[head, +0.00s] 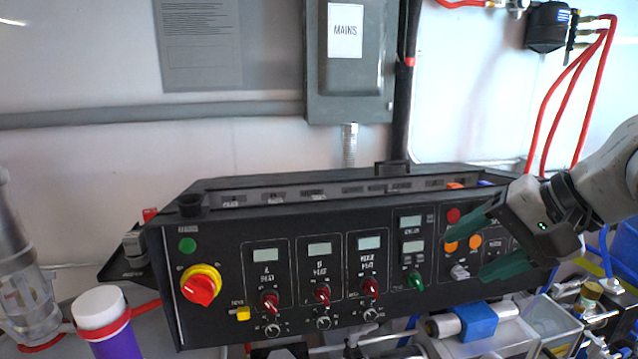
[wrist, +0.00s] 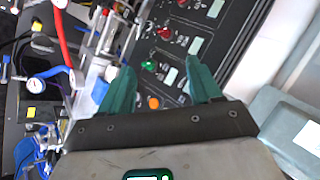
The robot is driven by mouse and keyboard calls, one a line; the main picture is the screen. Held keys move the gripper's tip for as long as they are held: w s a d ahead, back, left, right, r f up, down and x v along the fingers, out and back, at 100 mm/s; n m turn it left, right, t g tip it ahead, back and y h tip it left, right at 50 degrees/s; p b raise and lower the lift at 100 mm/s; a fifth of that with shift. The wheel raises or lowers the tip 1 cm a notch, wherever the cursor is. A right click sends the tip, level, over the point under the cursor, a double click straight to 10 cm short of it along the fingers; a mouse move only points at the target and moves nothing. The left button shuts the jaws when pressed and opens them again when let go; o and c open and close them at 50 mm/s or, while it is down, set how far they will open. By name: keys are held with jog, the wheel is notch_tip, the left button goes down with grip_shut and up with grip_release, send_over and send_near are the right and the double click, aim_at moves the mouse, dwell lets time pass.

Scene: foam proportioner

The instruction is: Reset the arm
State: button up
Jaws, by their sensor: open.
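My gripper (head: 478,248) is at the right side of the black control panel (head: 215,325) in the head view, with its green fingers pointing left. The fingers are spread apart with nothing between them. They hide part of the panel's right section, near the orange buttons (head: 475,241) and a grey knob (head: 460,272). In the wrist view my gripper (wrist: 160,82) also shows open over the panel, with a green knob (wrist: 149,66) and an orange button (wrist: 153,102) seen between the fingers. I cannot tell whether the fingers touch the panel.
A red and yellow rotary switch (head: 201,285) and red knobs (head: 321,295) stick out of the panel. Blue and silver fittings (head: 478,320) sit below it at right. Red hoses (head: 565,90) hang on the wall. A purple bottle (head: 108,325) stands at left.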

jog(key=s+a+f+n, duration=0.1)
jog(key=s+f, duration=0.2)
jog(key=f, duration=0.7)
jog(key=s+a+f, duration=0.1)
jog(key=s+f, duration=0.2)
jog(key=f, duration=0.7)
jog(key=s+a+f+n, duration=0.1)
jog(key=s+f, duration=0.2)
jog(key=f, duration=0.6)
jog(key=s+d+f+n+g+h, duration=0.2)
jog(key=s+f, duration=0.5)
jog(key=s, duration=0.4)
jog(key=s+d+f+n+g+h, duration=0.2)
jog(key=s+d+f+h, duration=0.2)
jog(key=s, duration=0.8)
notch_tip(320, 180, down, 4)
jog(key=d, duration=0.2)
jog(key=shift+d+g, duration=0.35)
jog(key=shift+g, duration=0.05)
jog(key=shift+r, duration=0.1)
jog(key=shift+c, duration=0.2)
